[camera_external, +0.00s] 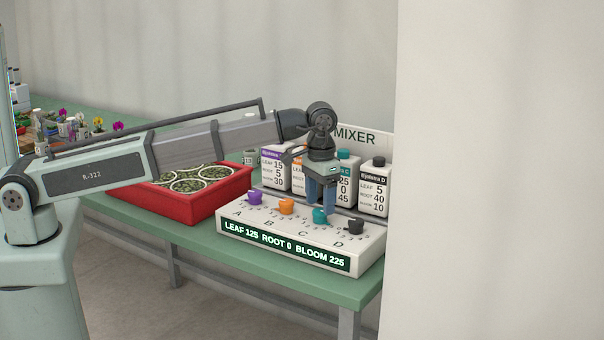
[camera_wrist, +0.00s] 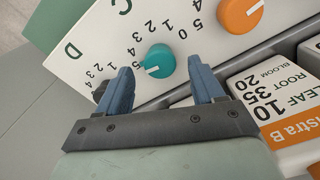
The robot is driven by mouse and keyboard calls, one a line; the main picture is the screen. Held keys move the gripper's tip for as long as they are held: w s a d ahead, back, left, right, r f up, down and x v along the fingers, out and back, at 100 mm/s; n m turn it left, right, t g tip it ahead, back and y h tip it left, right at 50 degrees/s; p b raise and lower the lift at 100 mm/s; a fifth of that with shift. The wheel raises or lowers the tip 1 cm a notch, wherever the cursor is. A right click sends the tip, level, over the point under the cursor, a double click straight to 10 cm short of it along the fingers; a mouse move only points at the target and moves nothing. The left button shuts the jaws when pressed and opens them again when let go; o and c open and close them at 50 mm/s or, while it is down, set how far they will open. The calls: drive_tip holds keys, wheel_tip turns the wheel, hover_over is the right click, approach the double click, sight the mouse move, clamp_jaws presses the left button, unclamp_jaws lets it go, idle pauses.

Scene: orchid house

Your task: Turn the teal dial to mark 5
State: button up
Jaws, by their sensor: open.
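The teal dial (camera_external: 320,216) is the third knob on the white mixer panel (camera_external: 372,246), between the orange and black dials. In the wrist view the teal dial (camera_wrist: 160,57) shows a short white pointer line toward the lower left. In the wrist view the fingertips of my gripper (camera_wrist: 160,65) lie on either side of the dial, with nothing held.
The display (camera_external: 285,246) reads LEAF 125, ROOT 0, BLOOM 225. The purple dial (camera_external: 255,198), orange dial (camera_external: 286,206) and black dial (camera_external: 356,226) are nearby; the black one is close to a finger. Bottles (camera_external: 374,188) stand behind. A red tray (camera_external: 190,208) is left.

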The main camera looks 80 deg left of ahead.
sight(320, 210)
wheel_tip(320, 210, up, 12)
idle(0.5)
